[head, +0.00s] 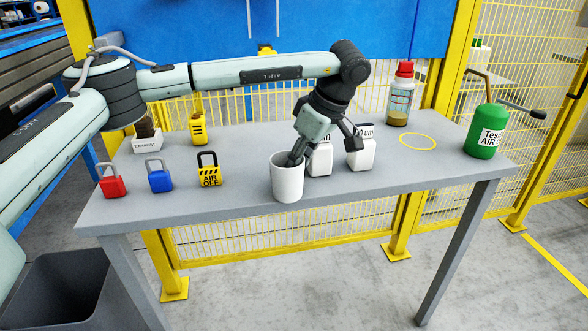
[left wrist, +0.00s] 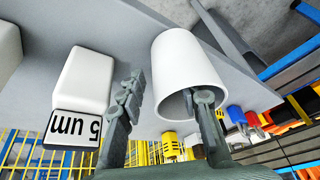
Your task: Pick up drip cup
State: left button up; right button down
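The drip cup, a white cup (head: 288,180), stands upright at the front edge of the grey table. It also shows large in the left wrist view (left wrist: 183,62). My left gripper (head: 324,151) comes down over it from behind and to the right. Its fingers are apart. In the left wrist view, one finger of the gripper (left wrist: 164,86) reaches into the cup's mouth and the other is outside, beside the wall. Whether either finger touches the wall cannot be told. My right gripper is not in view.
Two white boxy containers (head: 361,155) stand just behind and right of the cup; one also shows in the left wrist view (left wrist: 83,85). Red (head: 113,181), blue (head: 159,176) and yellow-black (head: 208,170) padlocks stand left. A red-capped bottle (head: 400,99) and green canister (head: 487,132) stand right.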

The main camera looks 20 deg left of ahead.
pick_arm(q)
jog(key=v, duration=1.1)
jog(key=shift+o, duration=0.5)
jog(key=shift+r, duration=0.15)
